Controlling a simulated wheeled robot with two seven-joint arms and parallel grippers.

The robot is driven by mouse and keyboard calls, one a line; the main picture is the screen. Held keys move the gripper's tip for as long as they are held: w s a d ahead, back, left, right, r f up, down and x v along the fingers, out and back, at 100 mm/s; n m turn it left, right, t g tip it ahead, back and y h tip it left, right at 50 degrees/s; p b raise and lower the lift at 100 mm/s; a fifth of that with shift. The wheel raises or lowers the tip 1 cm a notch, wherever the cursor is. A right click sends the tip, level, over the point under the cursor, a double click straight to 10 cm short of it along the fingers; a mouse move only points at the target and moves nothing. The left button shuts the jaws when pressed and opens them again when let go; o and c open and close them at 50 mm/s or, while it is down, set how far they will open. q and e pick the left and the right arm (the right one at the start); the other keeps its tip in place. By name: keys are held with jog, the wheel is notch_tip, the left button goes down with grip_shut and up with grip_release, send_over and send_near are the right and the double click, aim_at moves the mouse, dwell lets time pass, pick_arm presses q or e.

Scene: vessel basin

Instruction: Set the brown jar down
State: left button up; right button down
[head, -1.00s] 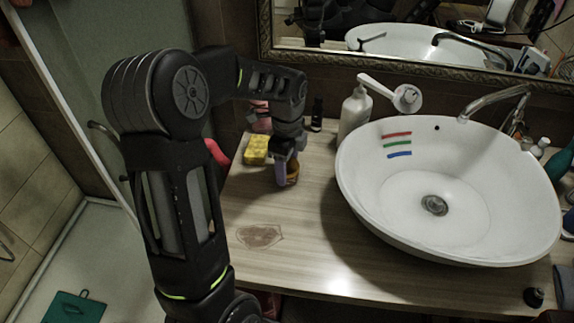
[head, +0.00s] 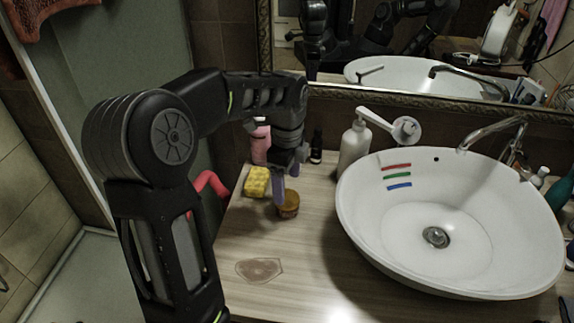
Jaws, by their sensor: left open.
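The brown jar (head: 289,206) is small and squat and stands upright on the wooden counter (head: 330,270), left of the basin. My left gripper (head: 282,190) points down at the jar's left and far side. It is open, with a purple-grey finger in front of or beside the jar; whether it touches the jar I cannot tell. My right gripper is not in view.
A yellow sponge (head: 256,182) lies just left of the jar, with a pink bottle (head: 261,145) behind it. A small dark bottle (head: 316,147) and a white pump bottle (head: 354,148) stand at the back. The white basin (head: 450,265) fills the right.

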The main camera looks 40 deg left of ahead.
aim_at(287, 197)
pick_arm(q)
notch_tip(287, 197, up, 6)
jog(key=shift+f, duration=0.1)
dwell(0.7)
